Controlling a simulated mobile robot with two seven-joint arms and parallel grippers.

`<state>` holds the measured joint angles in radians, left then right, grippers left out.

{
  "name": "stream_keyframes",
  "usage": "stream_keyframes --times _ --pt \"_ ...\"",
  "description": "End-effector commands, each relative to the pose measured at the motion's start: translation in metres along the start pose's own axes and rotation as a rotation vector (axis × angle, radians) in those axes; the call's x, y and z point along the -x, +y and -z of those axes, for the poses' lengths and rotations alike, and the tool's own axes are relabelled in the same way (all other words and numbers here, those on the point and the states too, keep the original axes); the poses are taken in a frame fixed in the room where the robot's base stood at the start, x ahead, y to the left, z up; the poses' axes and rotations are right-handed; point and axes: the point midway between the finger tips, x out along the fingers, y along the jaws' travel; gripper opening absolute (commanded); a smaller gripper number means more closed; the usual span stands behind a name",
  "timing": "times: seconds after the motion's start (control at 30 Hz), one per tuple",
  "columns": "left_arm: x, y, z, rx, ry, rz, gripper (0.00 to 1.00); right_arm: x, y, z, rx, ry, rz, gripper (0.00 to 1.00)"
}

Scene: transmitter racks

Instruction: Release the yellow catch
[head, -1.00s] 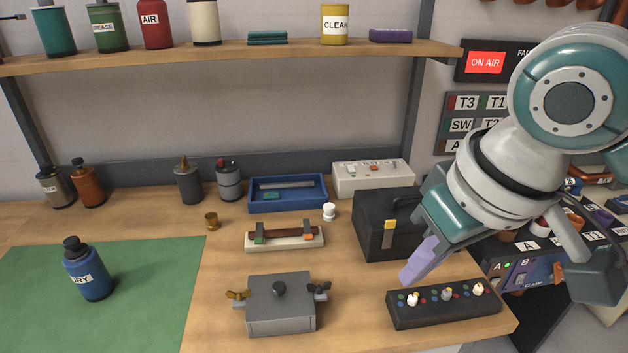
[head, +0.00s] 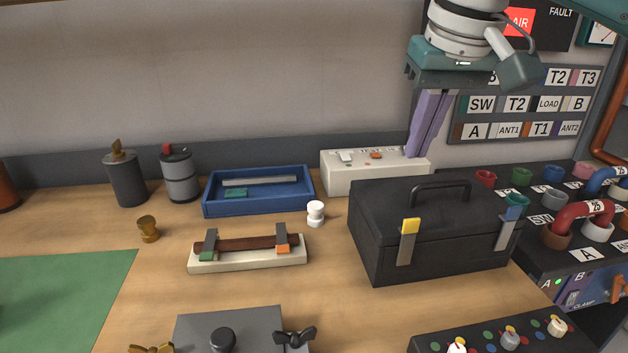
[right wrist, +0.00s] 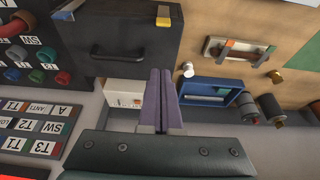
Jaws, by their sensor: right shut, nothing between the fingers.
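The yellow catch (head: 409,241) is a grey strap with a yellow top on the front left of the black toolbox (head: 440,245). It lies against the box front. A second catch with a blue top (head: 508,228) is at the front right. The toolbox lid looks closed, with its handle on top. My right gripper (head: 416,156) has purple fingers, shut and empty, pointing down behind the toolbox near the white test box. In the right wrist view the fingers (right wrist: 161,72) are together, and the yellow catch tip (right wrist: 163,16) shows at the top edge. My left gripper is not in view.
A white test box (head: 372,176) and a blue tray (head: 258,205) stand behind. A white spool (head: 315,214) and a fuse holder (head: 250,263) are left of the toolbox. The patch panel (head: 560,215) is on the right.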

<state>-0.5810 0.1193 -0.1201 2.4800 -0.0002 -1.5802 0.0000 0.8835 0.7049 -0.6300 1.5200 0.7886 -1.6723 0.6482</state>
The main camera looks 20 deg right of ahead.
Motion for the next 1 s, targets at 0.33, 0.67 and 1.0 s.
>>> stream_keyframes --times 0.33,0.67,1.0 --pt "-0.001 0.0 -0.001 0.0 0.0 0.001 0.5 -0.029 0.0 -0.002 0.0 -0.004 0.0 0.0" --pt "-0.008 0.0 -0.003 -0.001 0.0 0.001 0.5 -0.088 -0.001 -0.001 0.0 -0.003 0.001 0.0" --pt "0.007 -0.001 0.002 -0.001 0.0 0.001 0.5 -0.091 0.0 -0.02 0.005 -0.001 -0.001 0.0"
